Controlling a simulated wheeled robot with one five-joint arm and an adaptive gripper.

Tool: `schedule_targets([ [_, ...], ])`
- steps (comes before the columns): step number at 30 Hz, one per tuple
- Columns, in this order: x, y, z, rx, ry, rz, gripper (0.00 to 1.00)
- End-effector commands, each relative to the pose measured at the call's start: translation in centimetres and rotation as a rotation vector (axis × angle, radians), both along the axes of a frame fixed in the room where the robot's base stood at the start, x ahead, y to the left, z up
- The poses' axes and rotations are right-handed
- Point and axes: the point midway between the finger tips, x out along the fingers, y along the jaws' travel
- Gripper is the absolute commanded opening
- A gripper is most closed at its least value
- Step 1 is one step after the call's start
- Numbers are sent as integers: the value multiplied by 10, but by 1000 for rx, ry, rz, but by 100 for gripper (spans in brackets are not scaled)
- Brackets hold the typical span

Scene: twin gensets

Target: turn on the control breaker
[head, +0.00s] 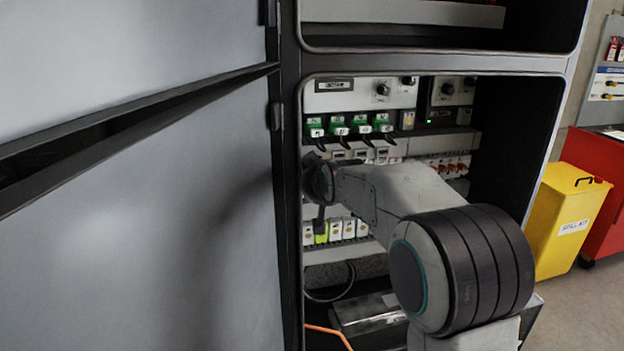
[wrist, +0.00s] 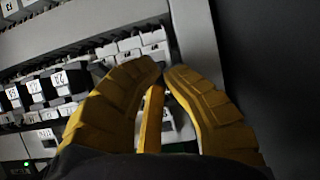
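The open electrical cabinet shows several rows of devices in the head view. Green-topped breakers (head: 350,124) sit in the upper row, and red-and-white breakers (head: 455,165) sit at the right. White and yellow-green modules (head: 335,231) sit lower down. I cannot tell which is the control breaker; the labels are too small. My gripper (head: 321,183) is inside the cabinet near its left edge, below the green row; its fingertips are unclear there. White modules (wrist: 130,48) are just beyond the tips.
The dark cabinet frame (head: 545,120) bounds the right. A yellow spill-kit bin (head: 565,220) and a red cabinet (head: 607,190) stand outside. An orange cable (head: 328,332) hangs low.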

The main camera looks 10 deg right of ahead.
Motion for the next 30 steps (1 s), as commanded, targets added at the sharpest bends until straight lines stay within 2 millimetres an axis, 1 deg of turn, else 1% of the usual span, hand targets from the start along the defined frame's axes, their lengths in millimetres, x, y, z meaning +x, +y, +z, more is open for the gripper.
schedule_targets([
  [1,2,-3,4,-1,-10,-4,0],
  [11,2,-3,5,-1,-12,-4,0],
  [12,2,-3,5,-1,-12,-4,9],
  [22,1,-1,3,-1,-6,-2,39],
  [30,0,0,2,0,-3,-1,40],
])
